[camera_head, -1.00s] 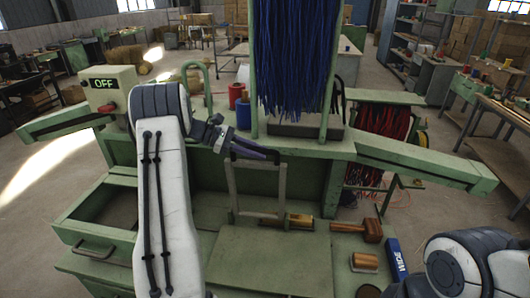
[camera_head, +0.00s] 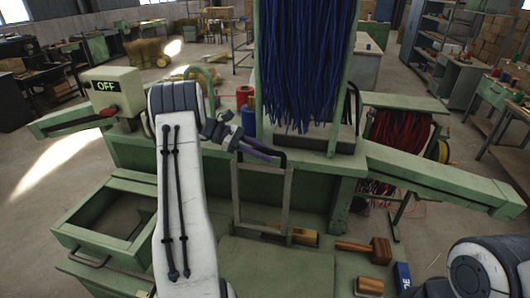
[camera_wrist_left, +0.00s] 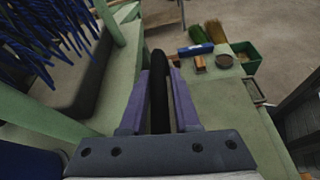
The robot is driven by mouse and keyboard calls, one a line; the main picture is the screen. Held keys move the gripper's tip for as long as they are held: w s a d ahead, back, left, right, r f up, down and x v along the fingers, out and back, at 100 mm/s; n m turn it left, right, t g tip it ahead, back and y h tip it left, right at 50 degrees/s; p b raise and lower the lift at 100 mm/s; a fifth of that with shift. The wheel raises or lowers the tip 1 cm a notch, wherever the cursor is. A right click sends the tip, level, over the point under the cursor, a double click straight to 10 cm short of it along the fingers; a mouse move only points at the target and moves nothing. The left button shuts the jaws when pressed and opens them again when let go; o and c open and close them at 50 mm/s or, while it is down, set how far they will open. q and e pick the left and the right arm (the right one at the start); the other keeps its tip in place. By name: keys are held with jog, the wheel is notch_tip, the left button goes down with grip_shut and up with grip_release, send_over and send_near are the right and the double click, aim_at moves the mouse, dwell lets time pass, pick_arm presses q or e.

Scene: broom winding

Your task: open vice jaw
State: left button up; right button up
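A thin grey frame (camera_head: 235,200) with a black handle (camera_head: 281,156) along its top stands upright against the front of the green bench. I take it for the vice jaw's lever. My left gripper (camera_head: 262,153) has its purple fingertips at this handle. In the left wrist view the dark handle (camera_wrist_left: 158,95) runs lengthwise between the two purple fingers, which lie close against both sides. The contact is partly hidden. My right arm shows at the lower right of the head view, and its gripper is out of frame.
Blue bristles (camera_head: 305,65) hang in a green upright frame behind the handle. An OFF box (camera_head: 105,88) and an open drawer (camera_head: 110,225) are at left. A mallet (camera_head: 378,250), a brush (camera_head: 368,287) and a blue box (camera_head: 402,278) lie at lower right.

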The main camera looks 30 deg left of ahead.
pick_arm(q)
jog(key=shift+o, duration=0.8)
jog(key=shift+s+a, duration=0.1)
jog(key=shift+a, duration=0.05)
jog(key=shift+s+a+b, duration=0.1)
jog(key=shift+a+b, duration=0.2)
jog(key=shift+b, duration=0.05)
notch_tip(320, 180, up, 3)
jog(key=b, duration=0.3)
send_over(236, 161)
jog(key=shift+r, duration=0.15)
jog(key=shift+s+a+r, duration=0.25)
jog(key=shift+a+r, duration=0.05)
jog(key=shift+a, duration=0.15)
